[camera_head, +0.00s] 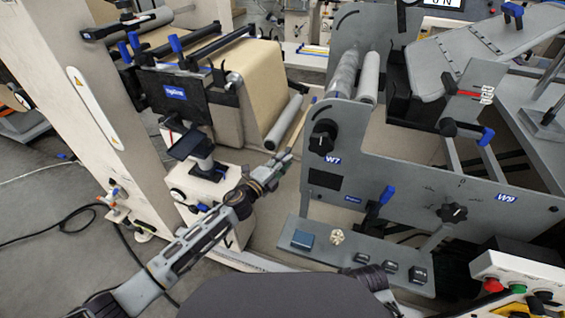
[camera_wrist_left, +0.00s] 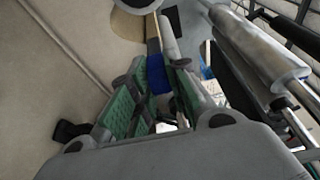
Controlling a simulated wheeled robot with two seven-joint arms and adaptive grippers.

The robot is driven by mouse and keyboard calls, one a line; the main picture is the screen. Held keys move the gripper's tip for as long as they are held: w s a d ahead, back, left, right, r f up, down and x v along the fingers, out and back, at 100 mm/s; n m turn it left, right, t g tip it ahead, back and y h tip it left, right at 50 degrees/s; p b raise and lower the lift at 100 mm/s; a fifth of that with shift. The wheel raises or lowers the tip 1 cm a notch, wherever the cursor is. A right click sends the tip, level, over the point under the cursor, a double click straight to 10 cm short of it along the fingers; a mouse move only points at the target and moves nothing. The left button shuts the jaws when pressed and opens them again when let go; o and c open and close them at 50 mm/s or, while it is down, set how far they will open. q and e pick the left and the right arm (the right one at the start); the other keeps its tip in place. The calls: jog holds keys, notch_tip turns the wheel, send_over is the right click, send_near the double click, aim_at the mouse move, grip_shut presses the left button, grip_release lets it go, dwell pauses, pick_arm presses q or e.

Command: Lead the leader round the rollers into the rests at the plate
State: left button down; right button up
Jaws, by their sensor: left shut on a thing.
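My left gripper (camera_head: 287,156) is left of the grey side plate (camera_head: 405,188) marked W7 and W9. In the left wrist view, its green-padded fingers (camera_wrist_left: 155,98) are shut on the blue part of a slim tan bar, the leader bar (camera_wrist_left: 157,73). The bar also shows as a tan strip (camera_head: 301,122) beyond the gripper in the head view. Brown kraft web (camera_head: 250,75) hangs over the unwind stand on the left. Two rollers (camera_head: 368,78) lie behind the plate's upper left corner. I cannot make out the rests. My right gripper is out of view.
A grey roller (camera_head: 283,122) lies beside the web's lower right edge. A black knob (camera_head: 323,136) and a blue-handled lever (camera_head: 386,196) stick out from the plate. A control ledge (camera_head: 312,262) juts below it. Floor shows at the left.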

pick_arm(q)
notch_tip(320, 180, up, 37)
jog(key=p, duration=2.6)
dwell(2.0)
jog(key=shift+r, duration=0.1)
jog(key=shift+s+d+r, duration=0.1)
jog(key=shift+d+r, duration=0.1)
jog(key=shift+r, duration=0.6)
jog(key=shift+s+d+r, duration=0.1)
jog(key=shift+d+r, duration=0.1)
jog(key=shift+r, duration=0.55)
jog(key=shift+d+r, duration=0.2)
jog(key=shift+r, duration=0.6)
